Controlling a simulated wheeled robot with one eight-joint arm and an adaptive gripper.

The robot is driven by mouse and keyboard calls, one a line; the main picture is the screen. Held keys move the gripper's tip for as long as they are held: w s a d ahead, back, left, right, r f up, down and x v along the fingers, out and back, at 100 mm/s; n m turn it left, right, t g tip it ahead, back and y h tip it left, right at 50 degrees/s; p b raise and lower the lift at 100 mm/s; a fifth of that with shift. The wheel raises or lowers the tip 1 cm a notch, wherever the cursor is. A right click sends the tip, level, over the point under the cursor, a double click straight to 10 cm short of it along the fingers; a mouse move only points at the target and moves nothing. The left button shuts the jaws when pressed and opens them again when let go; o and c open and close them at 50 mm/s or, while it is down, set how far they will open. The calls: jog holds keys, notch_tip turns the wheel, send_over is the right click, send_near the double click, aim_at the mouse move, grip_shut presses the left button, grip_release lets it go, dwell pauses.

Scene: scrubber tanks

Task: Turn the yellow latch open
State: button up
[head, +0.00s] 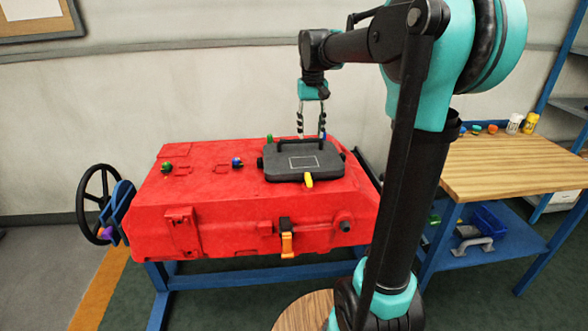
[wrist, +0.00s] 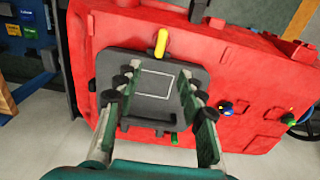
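The yellow latch (head: 308,180) sits at the front edge of a dark grey lid (head: 272,174) on top of the red tank (head: 160,215). In the wrist view the latch (wrist: 161,42) is a short yellow bar at the lid's far edge, pointing outward from the lid. My gripper (head: 312,132) is above the back part of the lid, pointing down, with its fingers apart. In the wrist view my gripper (wrist: 158,92) is open and empty over the lid, clear of the latch. The lid looks closed on the tank.
An orange clasp (head: 287,243) hangs on the tank's front. A blue knob (head: 237,162) and a green knob (head: 167,167) stand on its top left. A black handwheel (head: 95,205) is at the left end. A wooden bench (head: 500,165) with small containers stands at right.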

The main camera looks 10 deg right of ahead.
aim_at(308, 177)
notch_tip(308, 177, down, 17)
jog(key=shift+w+a+f, duration=0.1)
jog(key=shift+w+a, duration=0.05)
dwell(0.5)
jog(key=shift+c, duration=0.3)
grip_shut()
